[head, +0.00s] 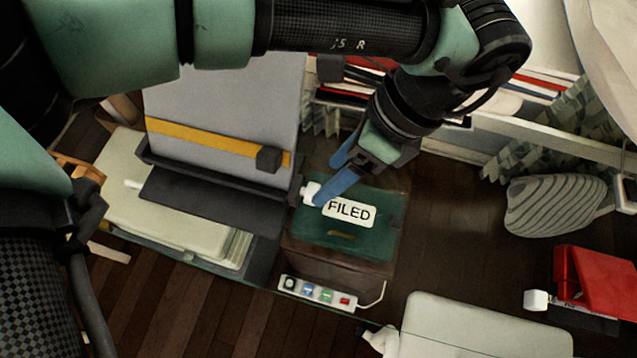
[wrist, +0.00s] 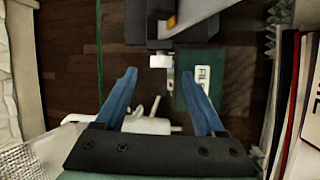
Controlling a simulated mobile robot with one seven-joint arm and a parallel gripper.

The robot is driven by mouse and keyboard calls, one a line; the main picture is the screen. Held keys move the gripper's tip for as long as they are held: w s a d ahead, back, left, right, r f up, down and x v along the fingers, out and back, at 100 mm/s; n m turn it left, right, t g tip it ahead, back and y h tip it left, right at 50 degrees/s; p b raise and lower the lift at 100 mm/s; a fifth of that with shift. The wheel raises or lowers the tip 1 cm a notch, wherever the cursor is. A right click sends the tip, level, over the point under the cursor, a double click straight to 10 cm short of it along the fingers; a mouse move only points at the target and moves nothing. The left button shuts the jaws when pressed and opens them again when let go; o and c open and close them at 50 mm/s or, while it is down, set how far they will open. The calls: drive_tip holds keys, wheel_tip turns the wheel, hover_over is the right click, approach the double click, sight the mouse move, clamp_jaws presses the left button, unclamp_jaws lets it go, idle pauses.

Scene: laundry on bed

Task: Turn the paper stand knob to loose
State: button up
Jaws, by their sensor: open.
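The paper stand (head: 225,105) is a grey upright board with a yellow band and a dark base, left of centre in the head view. Its white knob (head: 311,192) sticks out at the base's right end. In the wrist view the dark stand (wrist: 137,22) is at the top, and the white knob (wrist: 160,61) shows between the blue fingertips, slightly beyond them. My gripper (head: 335,176) is open and empty at the right of the stand; one finger overlaps the knob in the head view. I cannot tell whether they touch. It also shows in the wrist view (wrist: 158,75).
A green folder labelled FILED (head: 375,238) lies on a dark box below my gripper. A power strip (head: 318,293) is in front. A white case (head: 480,325) and a red stand (head: 598,290) are at the right. Books (wrist: 292,90) stand close on the wrist view's right.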

sight(318, 189)
drive_tip(key=x, duration=0.5)
drive_tip(key=shift+f+b, duration=0.15)
drive_tip(key=shift+b, duration=0.25)
clamp_jaws()
